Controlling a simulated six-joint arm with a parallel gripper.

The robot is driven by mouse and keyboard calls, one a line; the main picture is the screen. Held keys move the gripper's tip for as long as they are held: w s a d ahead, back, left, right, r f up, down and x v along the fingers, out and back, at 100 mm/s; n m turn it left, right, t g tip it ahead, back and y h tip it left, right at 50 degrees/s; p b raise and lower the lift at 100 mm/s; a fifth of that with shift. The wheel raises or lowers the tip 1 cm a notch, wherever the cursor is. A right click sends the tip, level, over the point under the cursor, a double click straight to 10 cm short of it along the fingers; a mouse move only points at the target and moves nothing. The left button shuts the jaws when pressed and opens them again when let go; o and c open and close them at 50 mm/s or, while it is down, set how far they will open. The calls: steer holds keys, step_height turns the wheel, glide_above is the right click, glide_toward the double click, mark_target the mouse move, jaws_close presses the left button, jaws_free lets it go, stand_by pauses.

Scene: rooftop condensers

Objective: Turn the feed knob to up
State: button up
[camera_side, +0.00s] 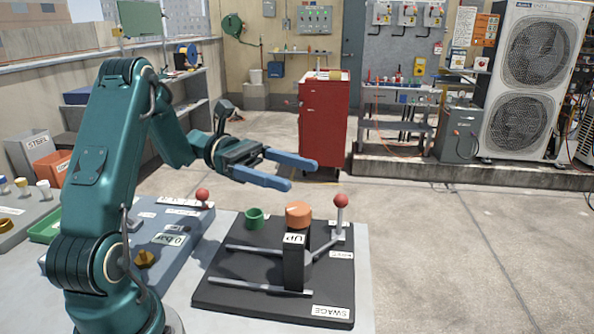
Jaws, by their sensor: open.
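An orange round knob (299,214) sits on a dark post behind a white UP label (294,239). I take it to be the feed knob, though no feed label is readable. The post stands on a black plate (232,283) with a SWAGE label at its front right corner. I cannot tell which way the knob is turned. My gripper (299,175) is open and empty, its two blue fingers apart and pointing right. It hangs above the knob, not touching it.
A red-ball lever (341,202) rises close right of the knob. A green cup (255,218) stands on the plate to the left. A grey-blue panel (178,233) with a brass knob (145,258) and another red-ball lever (203,196) lies further left. A red cabinet (323,120) stands behind.

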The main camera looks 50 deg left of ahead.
mark_target(309, 215)
step_height(309, 215, down, 6)
steer(key=shift+f, duration=0.2)
steer(key=shift+x, duration=2.6)
steer(key=shift+s, duration=0.1)
jaws_close()
